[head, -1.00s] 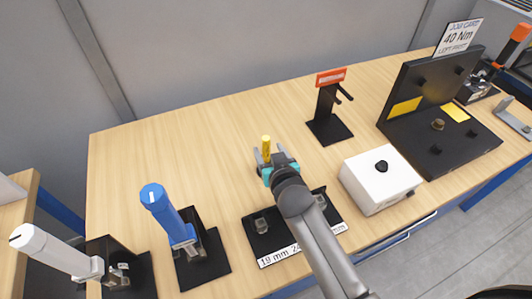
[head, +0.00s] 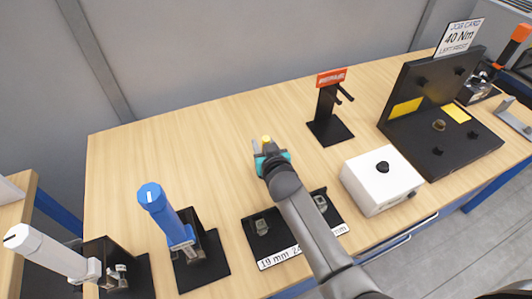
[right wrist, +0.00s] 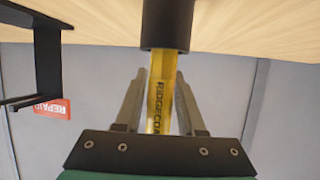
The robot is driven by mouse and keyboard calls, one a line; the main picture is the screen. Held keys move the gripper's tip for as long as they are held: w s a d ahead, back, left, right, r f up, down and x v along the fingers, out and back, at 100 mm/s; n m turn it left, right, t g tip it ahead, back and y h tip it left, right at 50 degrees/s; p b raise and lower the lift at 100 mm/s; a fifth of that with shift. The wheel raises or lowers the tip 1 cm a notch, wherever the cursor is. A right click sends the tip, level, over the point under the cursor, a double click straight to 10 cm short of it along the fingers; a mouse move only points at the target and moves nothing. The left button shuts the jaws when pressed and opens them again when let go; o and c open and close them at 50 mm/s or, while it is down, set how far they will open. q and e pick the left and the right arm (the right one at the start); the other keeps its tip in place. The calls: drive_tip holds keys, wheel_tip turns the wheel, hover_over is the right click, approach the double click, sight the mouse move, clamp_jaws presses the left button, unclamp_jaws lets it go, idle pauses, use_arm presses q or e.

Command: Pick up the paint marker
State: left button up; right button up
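The paint marker (right wrist: 163,90) is yellow with dark lettering and stands upright, its lower end in a black cylindrical part (right wrist: 167,24) by the tabletop. In the head view only its yellow top (head: 266,139) shows; my right gripper hides the rest. My right gripper (right wrist: 162,88) is around the marker, one finger on each side. The fingers look open, with a gap beside the marker in the head view. I cannot tell whether either finger touches it. My left gripper is not in view.
A black stand with a red sign (head: 330,110) is right of the gripper. A white box with a black knob (head: 382,180), a black socket tray (head: 262,245) and a blue-handled tool (head: 165,212) stand nearer the front. The table behind the gripper is clear.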

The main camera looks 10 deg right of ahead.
clamp_jaws()
drive_tip(key=shift+r, duration=0.1)
idle(0.3)
wheel_tip(320, 180, up, 20)
drive_tip(key=p, duration=0.4)
drive_tip(key=shift+c, duration=1)
unclamp_jaws()
clamp_jaws()
